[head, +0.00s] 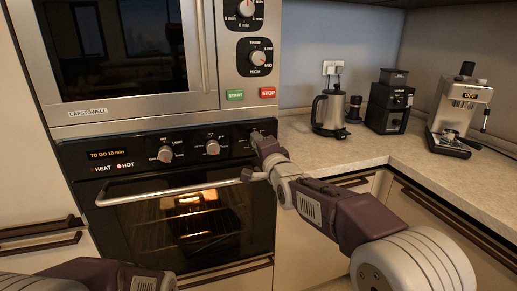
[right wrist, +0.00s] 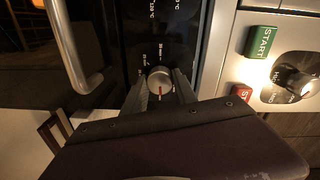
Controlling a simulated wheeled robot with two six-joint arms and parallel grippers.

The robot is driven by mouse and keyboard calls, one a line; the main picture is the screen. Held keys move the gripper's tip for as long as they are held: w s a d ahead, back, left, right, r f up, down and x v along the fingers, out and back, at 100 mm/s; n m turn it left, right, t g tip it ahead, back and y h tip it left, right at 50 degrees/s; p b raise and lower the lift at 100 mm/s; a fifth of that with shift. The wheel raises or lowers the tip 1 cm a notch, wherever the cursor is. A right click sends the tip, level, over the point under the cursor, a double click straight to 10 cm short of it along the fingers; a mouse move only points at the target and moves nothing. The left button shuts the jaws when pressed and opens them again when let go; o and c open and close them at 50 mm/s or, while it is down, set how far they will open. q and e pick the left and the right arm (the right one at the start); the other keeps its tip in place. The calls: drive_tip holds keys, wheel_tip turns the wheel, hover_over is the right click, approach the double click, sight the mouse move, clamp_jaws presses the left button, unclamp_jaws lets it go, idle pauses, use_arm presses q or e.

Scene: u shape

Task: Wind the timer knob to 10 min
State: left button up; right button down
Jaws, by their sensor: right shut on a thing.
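The timer knob (right wrist: 159,82) is a small silver dial with a red pointer mark, on the black oven panel (head: 130,155). In the right wrist view its pointer points down toward my wrist; the small white scale labels around it are too small to read surely. My right gripper (right wrist: 160,88) has a finger on each side of the knob and is shut on it. In the head view this gripper (head: 259,142) covers the knob at the panel's right end. The oven display (head: 106,154) reads "TO GO 10 min". My left arm shows at the bottom left, its gripper out of view.
Two other oven knobs (head: 189,151) sit left of my gripper. The oven handle (head: 165,192) runs just below it. A microwave (head: 120,55) with START and STOP buttons is above. A kettle (head: 329,110), grinder (head: 390,103) and coffee machine (head: 462,107) stand on the counter at right.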

drive_tip(key=shift+m, duration=0.7)
drive_tip(key=c, duration=1)
unclamp_jaws()
drive_tip(key=shift+o, duration=0.2)
drive_tip(key=v, duration=0.9)
drive_tip(key=shift+b, duration=0.3)
drive_tip(key=shift+d, duration=0.1)
